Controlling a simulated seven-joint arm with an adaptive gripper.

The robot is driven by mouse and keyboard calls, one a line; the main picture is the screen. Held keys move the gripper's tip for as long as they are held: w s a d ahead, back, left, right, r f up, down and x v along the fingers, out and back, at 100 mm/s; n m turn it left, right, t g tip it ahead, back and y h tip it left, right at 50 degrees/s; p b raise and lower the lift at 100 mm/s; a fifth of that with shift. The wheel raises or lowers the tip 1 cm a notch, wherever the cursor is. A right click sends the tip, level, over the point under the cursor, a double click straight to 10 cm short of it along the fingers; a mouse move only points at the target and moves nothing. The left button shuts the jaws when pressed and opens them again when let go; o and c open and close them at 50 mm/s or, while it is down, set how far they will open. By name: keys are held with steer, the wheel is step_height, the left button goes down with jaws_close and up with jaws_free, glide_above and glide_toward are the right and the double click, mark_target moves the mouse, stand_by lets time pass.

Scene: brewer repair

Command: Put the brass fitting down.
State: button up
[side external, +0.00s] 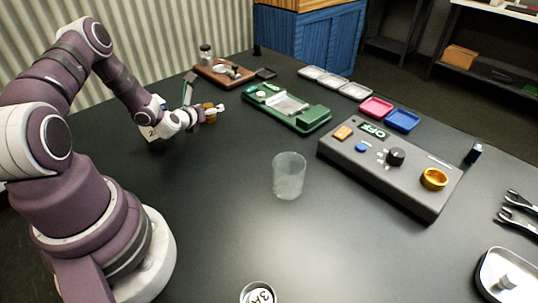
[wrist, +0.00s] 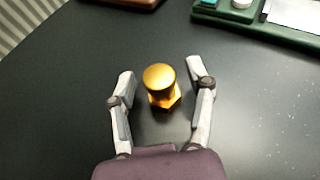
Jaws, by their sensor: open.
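The brass fitting (wrist: 160,84) is a gold-coloured piece with a round top and a hexagonal base. In the wrist view it is between the two fingers of my gripper (wrist: 161,92), with dark gaps on both sides, and it seems to stand upright on the black table. My gripper is open around it. In the side view the fitting (side external: 209,112) shows small and partly hidden beside my gripper (side external: 208,113), left of the green tray. I cannot tell there whether it touches the table.
A green tray (side external: 312,122) lies just right of my gripper, with a brown wooden board (side external: 207,71) behind. A clear glass (side external: 289,176) stands mid-table. A grey control box (side external: 370,170) is at right. The table between my gripper and the glass is clear.

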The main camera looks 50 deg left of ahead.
steer(key=shift+r, duration=0.2)
steer(key=v, duration=0.5)
steer(key=shift+s+f, duration=0.1)
step_height(320, 180, up, 7)
steer(key=d+r+m+g+h, duration=0.1)
steer(key=d+r+m+h, duration=0.35)
steer(key=m, duration=0.85)
steer(key=d+r+m+g+h, duration=0.1)
steer(key=d+r+m, duration=0.1)
steer(key=d+m, duration=0.8)
steer(key=s+d+r+m+g+h, duration=0.1)
steer(key=s+m, duration=0.4)
steer(key=m, duration=0.5)
steer(key=s+d+r+m+g+h, duration=0.1)
steer(key=s+d+m, duration=0.4)
steer(key=m, duration=0.6)
step_height(320, 180, up, 2)
steer(key=shift+s+r+g, duration=0.1)
steer(key=shift+s+g, duration=0.7)
